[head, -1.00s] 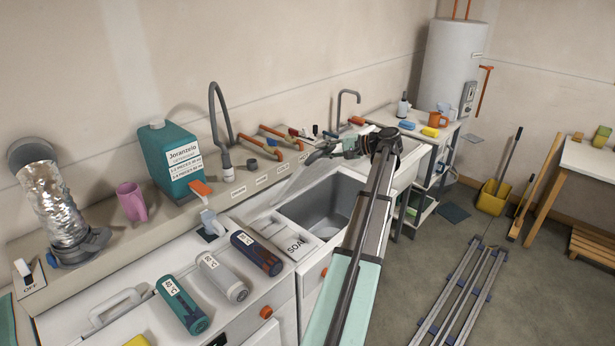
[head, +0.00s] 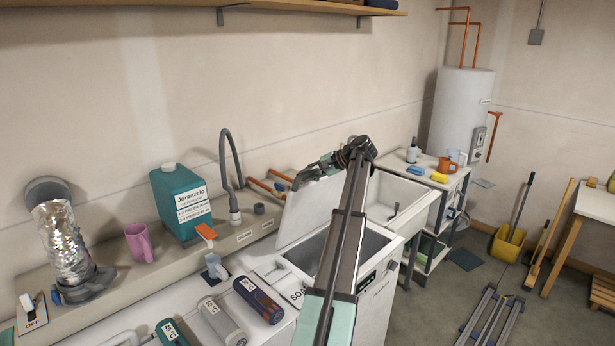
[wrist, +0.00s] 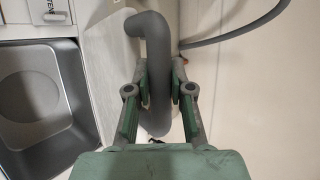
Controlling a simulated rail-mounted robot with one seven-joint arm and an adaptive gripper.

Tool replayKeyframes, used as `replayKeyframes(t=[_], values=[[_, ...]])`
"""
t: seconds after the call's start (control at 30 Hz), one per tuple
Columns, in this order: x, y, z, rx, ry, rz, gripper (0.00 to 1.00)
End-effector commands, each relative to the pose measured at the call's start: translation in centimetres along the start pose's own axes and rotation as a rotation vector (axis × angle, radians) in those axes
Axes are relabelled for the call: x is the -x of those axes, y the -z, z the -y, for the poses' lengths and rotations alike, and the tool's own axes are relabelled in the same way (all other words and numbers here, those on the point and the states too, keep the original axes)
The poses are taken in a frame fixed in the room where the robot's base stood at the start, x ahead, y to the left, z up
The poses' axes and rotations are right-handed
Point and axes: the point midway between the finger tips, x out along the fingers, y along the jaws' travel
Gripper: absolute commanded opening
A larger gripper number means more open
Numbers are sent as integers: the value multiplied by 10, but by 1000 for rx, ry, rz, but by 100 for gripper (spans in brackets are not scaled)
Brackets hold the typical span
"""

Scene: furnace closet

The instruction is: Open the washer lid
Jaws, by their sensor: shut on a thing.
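The washer (head: 375,283) is a white top-loader with a grey opening on top, below the wall ledge. Its white lid (head: 303,213) is raised and stands steeply tilted at the back of the opening. My gripper (head: 308,178) is at the lid's upper edge. In the wrist view, my gripper (wrist: 160,95) is shut on a grey curved handle (wrist: 154,60), with one finger on each side. The grey washer tub (wrist: 40,95) shows at the left of that view. In the head view, my arm covers part of the opening.
A white sink (head: 400,195) is at the right.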

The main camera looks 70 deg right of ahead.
Motion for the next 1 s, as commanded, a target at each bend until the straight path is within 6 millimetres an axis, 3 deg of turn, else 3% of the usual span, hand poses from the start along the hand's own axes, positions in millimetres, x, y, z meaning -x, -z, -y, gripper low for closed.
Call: replayKeyframes(t=[0.03, 0.07, 0.1, 0.13, 0.57, 1.0], values=[[0, 0, 0, 0, 0, 0, 0], [-1, 0, 0, 0, 0, 0, 28], [-1, 0, 0, 0, 0, 0, 42], [0, 0, 0, 0, 0, 0, 47], [7, 0, 0, 0, 1, -2, 47], [82, 1, 0, 0, 1, -3, 47]])
